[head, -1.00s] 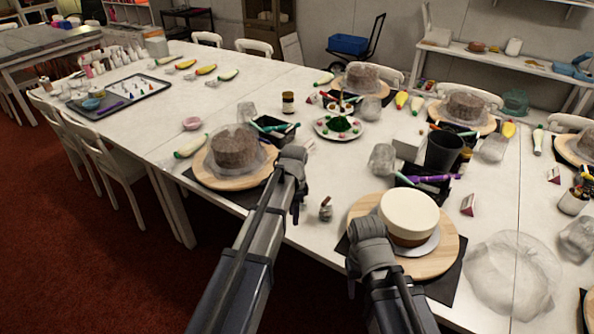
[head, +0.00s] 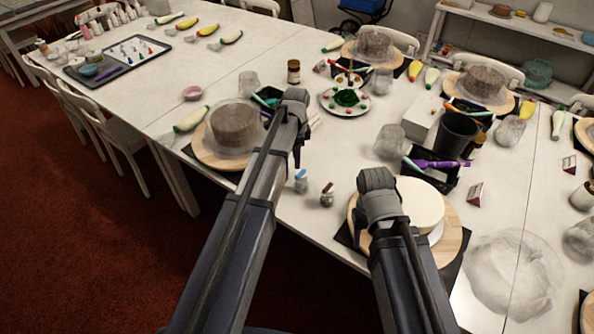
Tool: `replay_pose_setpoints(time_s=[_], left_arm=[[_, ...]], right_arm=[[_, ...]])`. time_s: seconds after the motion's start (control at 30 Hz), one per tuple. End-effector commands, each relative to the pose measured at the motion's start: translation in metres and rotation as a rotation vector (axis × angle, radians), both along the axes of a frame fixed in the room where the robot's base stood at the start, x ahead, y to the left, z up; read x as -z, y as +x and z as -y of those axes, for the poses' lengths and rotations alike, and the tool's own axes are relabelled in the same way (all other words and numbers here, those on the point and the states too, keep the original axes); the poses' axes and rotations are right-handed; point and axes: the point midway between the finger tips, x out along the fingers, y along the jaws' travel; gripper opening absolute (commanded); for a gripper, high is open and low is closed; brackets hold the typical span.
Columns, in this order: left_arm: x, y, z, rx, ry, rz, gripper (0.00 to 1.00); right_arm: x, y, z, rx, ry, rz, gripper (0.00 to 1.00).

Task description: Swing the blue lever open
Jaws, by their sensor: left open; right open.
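A small grey item with a blue top (head: 300,181) stands near the table's front edge; the blue part may be the lever, but it is too small to tell. A similar small item with a reddish-brown top (head: 327,194) stands to its right. My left gripper (head: 297,156) is open, behind and above the blue-topped item in the picture; whether they touch cannot be told. My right gripper (head: 361,236) is open, beside the left side of the white-topped cake (head: 421,203), which stands on a wooden turntable (head: 455,242). My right arm hides part of this cake.
A covered brown cake (head: 236,126) stands on a turntable at the left. A plate of decorations (head: 344,101), a black cup (head: 455,134) and a black tray with pens (head: 438,182) stand behind. A clear cover (head: 512,272) lies at the right.

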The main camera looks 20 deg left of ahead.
Motion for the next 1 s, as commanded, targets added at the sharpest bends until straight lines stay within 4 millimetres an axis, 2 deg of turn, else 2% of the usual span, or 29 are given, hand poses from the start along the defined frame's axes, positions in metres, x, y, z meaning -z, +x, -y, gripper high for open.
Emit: replay_pose_setpoints(time_s=[0.6,1.0], left_arm=[[0.07,0.0,0.0,0.0,0.0,0.0,0.43],[0.074,0.0,0.0,0.0,0.0,0.0,0.43]], right_arm=[[0.07,0.0,0.0,0.0,0.0,0.0,0.5],[0.074,0.0,0.0,0.0,0.0,0.0,0.5]])
